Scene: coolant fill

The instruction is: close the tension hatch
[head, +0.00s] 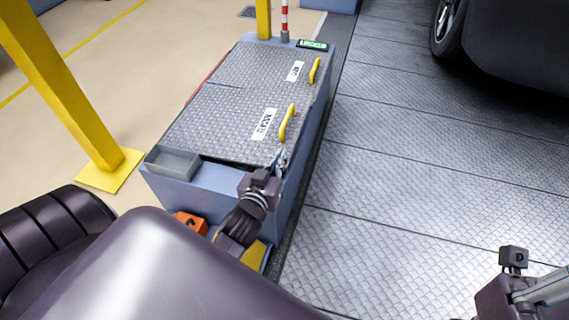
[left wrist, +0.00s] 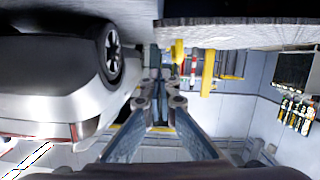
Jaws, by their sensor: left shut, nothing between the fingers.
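Two grey diamond-plate hatch lids lie on a blue-grey floor box (head: 285,205). A dark gap shows under the near lid's front edge. My left gripper (head: 281,158) is shut and empty at that lid's near right corner; its fingers (left wrist: 160,80) also show in the left wrist view. My right gripper (head: 540,290) is partly cut off.
A grey open tray (head: 172,163) sits at the box's near left corner. A yellow post (head: 70,90) stands to the left. A red-and-white post (head: 284,20) stands behind the box. Metal floor plates (head: 430,180) to the right are clear up to a dark car (head: 510,45).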

